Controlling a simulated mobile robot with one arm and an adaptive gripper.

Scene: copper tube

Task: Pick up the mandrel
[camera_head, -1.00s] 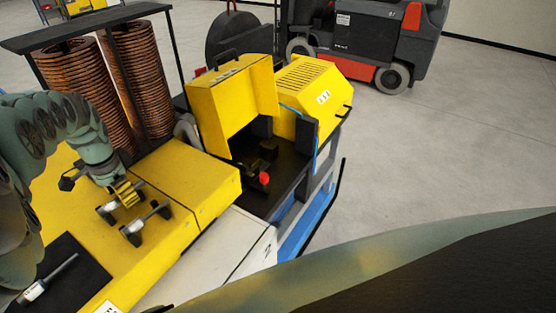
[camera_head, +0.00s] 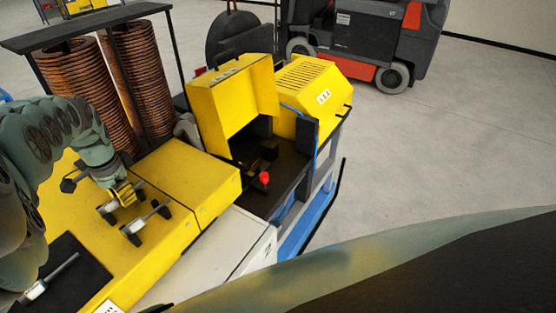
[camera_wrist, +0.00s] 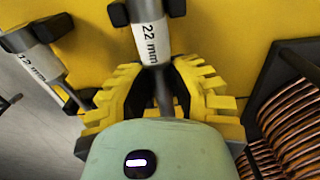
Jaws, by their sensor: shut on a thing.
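The mandrel under my gripper is a grey rod with a white "22 mm" label (camera_wrist: 151,42). It lies in black holders on the yellow bench top. My gripper (camera_wrist: 162,92) has its yellow ribbed fingers on both sides of the rod, shut on it just below the label. In the head view my gripper (camera_head: 124,193) is low over the bench at the left, hiding much of this mandrel. A second mandrel (camera_head: 148,217) rests in its own black holders beside it. It also shows in the wrist view (camera_wrist: 40,62) with a partly readable label.
A labelled rod (camera_head: 50,276) lies on a black mat at the lower left. Copper coils (camera_head: 70,90) stand behind my arm. A yellow machine with an open cover (camera_head: 230,95) and a red knob stands right of the bench. A forklift is parked behind on open floor.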

